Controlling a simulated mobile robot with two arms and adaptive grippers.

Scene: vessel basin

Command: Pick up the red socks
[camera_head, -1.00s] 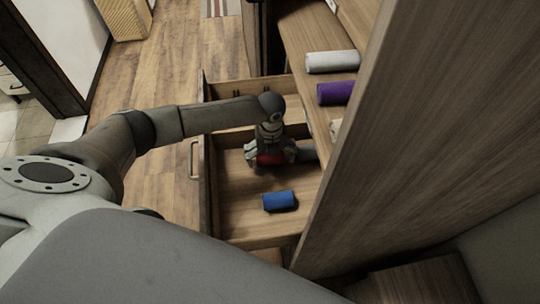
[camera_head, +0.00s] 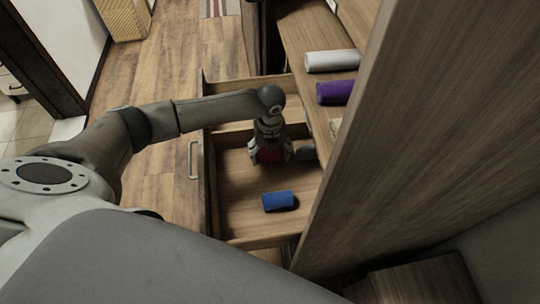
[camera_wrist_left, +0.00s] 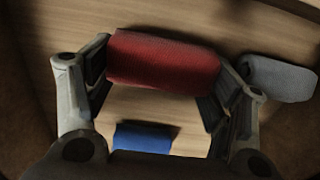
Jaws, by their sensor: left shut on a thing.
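The red socks (camera_wrist_left: 163,62) are a rolled bundle between the two fingers of my left gripper (camera_wrist_left: 165,85) in the left wrist view. The fingers press on the two ends of the roll, and the gripper is shut on it. In the head view the left gripper (camera_head: 270,152) points down into the open drawer, with the red socks (camera_head: 270,156) partly hidden behind it. I cannot tell how far the roll is above the drawer floor. My right gripper is not in view.
A blue roll (camera_head: 279,201) lies in the open drawer (camera_head: 240,185), nearer to me. A grey roll (camera_head: 306,151) lies beside the gripper, right of it. White (camera_head: 332,61) and purple (camera_head: 335,92) rolls lie on the shelf above. A tall wooden panel (camera_head: 430,130) stands at right.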

